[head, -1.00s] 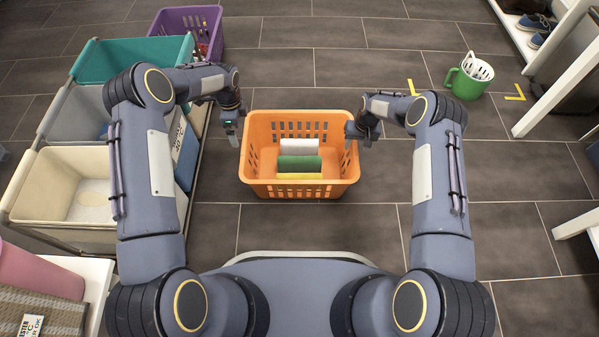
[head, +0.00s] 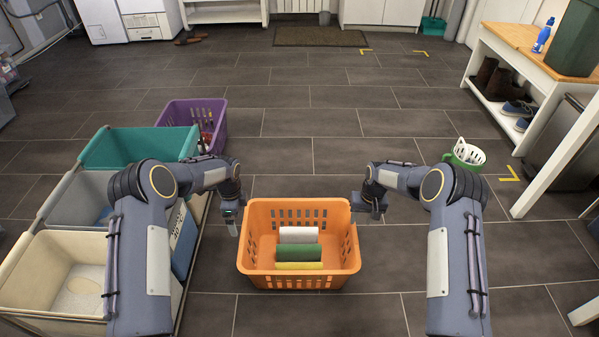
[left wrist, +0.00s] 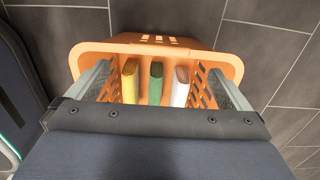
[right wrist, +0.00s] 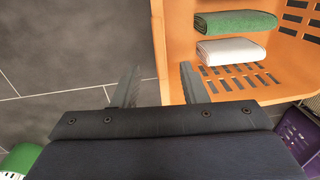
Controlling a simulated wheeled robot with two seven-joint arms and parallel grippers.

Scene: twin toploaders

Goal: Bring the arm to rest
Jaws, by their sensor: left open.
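An orange basket (head: 298,282) stands on the floor in front of me, with a white roll (head: 298,235), a green roll (head: 298,252) and a yellow roll (head: 298,266) of cloth inside. My left gripper (head: 231,226) is open and empty just left of the basket's rim; its spread fingers show in the left wrist view (left wrist: 163,88) with the basket beyond them. My right gripper (head: 369,211) is beside the basket's right rim. In the right wrist view its fingers (right wrist: 157,88) are apart with no object gripped, and the basket's edge shows behind them.
Left stand cream (head: 25,290), grey (head: 70,205) and teal (head: 135,148) bins. A purple basket (head: 185,110) is behind them. The floor beyond the basket is clear.

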